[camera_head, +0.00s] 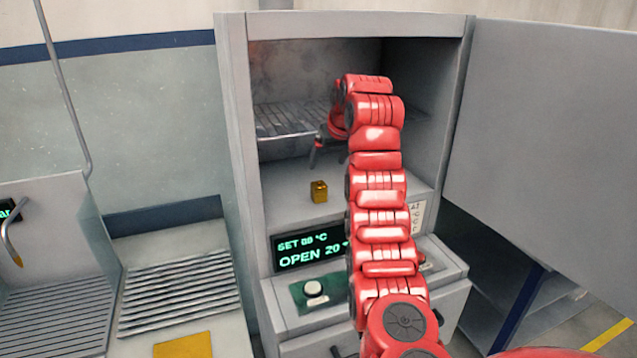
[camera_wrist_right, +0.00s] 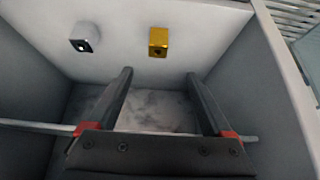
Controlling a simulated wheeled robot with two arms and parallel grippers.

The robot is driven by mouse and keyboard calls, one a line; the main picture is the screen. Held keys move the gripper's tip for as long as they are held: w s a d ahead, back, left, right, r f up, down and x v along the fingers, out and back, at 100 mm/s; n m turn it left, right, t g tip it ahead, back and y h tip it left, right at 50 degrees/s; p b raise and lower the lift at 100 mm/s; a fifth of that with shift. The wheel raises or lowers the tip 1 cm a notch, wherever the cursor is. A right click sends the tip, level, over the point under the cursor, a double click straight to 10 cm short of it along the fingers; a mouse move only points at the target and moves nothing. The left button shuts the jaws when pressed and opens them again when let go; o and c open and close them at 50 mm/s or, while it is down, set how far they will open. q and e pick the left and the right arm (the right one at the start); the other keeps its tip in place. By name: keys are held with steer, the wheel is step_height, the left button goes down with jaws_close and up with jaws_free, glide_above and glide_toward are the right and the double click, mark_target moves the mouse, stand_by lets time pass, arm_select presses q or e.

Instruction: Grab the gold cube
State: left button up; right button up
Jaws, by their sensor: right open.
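The gold cube (camera_head: 319,191) sits on the floor of the open cabinet, near its front edge. In the right wrist view the gold cube (camera_wrist_right: 158,42) lies beyond the fingertips, roughly centred between them and apart from them. My right gripper (camera_head: 330,157) is inside the cabinet, above and behind the cube in the head view. Its two dark fingers are spread and empty in the right wrist view (camera_wrist_right: 159,74). My left gripper is not in view.
A grey-and-black block (camera_wrist_right: 84,38) stands beside the cube in the wrist view. A wire rack (camera_head: 285,120) spans the cabinet. The cabinet door (camera_head: 550,130) stands open on the right. A display (camera_head: 310,250) sits below the opening. A slatted tray (camera_head: 180,285) lies left.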

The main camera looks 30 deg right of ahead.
mark_target(320, 185)
steer(key=p+x, duration=0.3)
steer(key=x, duration=0.6)
steer(key=shift+w+d+f, duration=0.1)
steer(key=shift+w+f, duration=0.1)
steer(key=shift+f, duration=0.05)
steer(key=p+x, duration=0.3)
steer(key=shift+d+f+p, duration=0.15)
steer(key=shift+f+p, duration=0.05)
steer(key=shift+p, duration=0.15)
steer(key=shift+p+x, duration=0.5)
steer(key=shift+x, duration=0.3)
steer(key=shift+f, duration=0.3)
jaws_close()
